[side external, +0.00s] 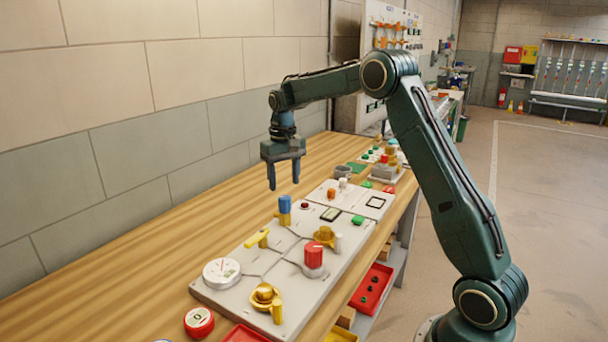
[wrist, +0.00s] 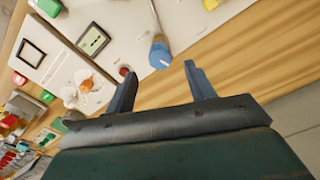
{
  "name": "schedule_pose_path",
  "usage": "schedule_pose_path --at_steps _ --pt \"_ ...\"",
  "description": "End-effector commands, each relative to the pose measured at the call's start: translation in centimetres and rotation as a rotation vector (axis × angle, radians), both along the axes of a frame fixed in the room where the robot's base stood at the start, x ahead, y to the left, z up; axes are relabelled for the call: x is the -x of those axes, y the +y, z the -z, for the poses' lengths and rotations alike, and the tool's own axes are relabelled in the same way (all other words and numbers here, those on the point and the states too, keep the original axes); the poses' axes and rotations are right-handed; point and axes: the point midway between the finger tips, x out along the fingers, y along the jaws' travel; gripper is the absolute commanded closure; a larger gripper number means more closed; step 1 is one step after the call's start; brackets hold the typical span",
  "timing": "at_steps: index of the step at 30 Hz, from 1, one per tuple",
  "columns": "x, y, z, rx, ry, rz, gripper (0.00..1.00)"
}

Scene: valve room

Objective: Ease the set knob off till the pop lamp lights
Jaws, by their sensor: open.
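A red knob (side external: 314,254) and an orange knob (side external: 331,194) stand on the panels. No label shows which is the set knob.
A yellow lever (side external: 258,238), brass valves (side external: 265,294) and a white dial gauge (side external: 222,272) stand on the panel. A small display (side external: 330,214) and green button (side external: 357,219) lie farther back. Bare wood (side external: 130,260) lies along the wall side.

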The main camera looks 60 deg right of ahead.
Motion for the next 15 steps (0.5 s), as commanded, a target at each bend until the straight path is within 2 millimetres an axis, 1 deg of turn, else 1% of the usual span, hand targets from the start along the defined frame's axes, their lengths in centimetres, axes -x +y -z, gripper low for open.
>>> schedule_pose_path --at_steps 1,6,12,15 --pt "0.0 0.0 0.9 -0.001 0.003 0.000 0.46" --pt "0.1 0.0 3.5 -0.002 0.004 0.000 0.46" --pt "0.0 0.0 5.9 -0.001 0.003 0.000 0.46" --pt "0.0 0.0 6.6 -0.001 0.000 0.000 0.46"
